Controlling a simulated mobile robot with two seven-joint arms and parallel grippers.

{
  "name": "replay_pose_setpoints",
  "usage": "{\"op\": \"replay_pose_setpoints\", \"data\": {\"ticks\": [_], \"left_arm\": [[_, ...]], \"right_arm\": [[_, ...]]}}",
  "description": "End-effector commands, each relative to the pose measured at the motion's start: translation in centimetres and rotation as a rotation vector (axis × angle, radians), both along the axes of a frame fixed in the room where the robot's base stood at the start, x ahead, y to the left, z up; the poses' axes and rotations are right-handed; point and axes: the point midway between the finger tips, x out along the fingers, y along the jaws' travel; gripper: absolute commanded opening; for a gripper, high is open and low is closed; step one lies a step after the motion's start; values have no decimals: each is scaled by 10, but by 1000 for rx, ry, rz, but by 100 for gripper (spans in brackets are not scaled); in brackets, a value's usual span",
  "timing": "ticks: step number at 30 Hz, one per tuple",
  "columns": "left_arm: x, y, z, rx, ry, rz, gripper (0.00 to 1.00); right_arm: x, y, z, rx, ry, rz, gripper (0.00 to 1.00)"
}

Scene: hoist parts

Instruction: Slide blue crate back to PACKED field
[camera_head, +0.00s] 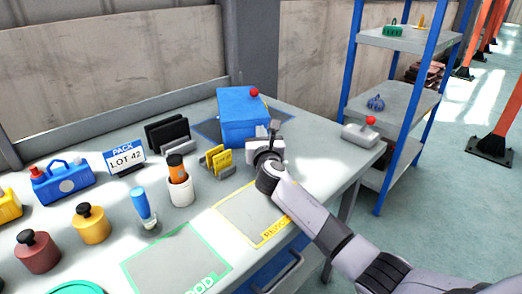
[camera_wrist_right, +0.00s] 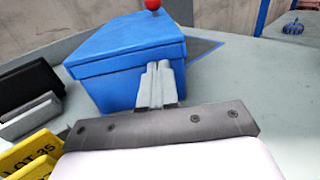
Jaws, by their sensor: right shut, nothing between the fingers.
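The blue crate (camera_head: 243,118) with a closed lid stands upright near the back of the table. It also fills the upper middle of the right wrist view (camera_wrist_right: 115,85). Parts of a blue-outlined field (camera_head: 207,131) show beside the crate; its label is hidden, and I cannot tell how much of the crate is inside. My right gripper (camera_head: 268,136) is shut and empty at the crate's front side. In the right wrist view its fingertips (camera_wrist_right: 158,70) overlap the crate's front face; I cannot tell whether they touch. My left gripper is not in view.
A yellow card holder (camera_head: 216,160) and a black one (camera_head: 167,134) stand left of the crate. A cup (camera_head: 180,190) with an orange bottle is nearer. A grey box with a red knob (camera_head: 362,134) is right. The table between crate and box is clear.

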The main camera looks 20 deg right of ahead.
Motion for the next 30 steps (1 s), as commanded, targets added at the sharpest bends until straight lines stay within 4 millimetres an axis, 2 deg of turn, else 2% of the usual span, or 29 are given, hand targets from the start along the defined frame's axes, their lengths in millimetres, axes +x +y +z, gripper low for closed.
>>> {"op": "replay_pose_setpoints", "data": {"ticks": [3, 9, 30], "left_arm": [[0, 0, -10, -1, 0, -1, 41], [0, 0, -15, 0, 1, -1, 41], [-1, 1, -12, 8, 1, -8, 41]], "right_arm": [[16, -6, -2, -2, -2, -2, 0], [30, -11, -1, -1, 0, -2, 0], [31, -15, 1, 0, 0, -2, 0]]}}
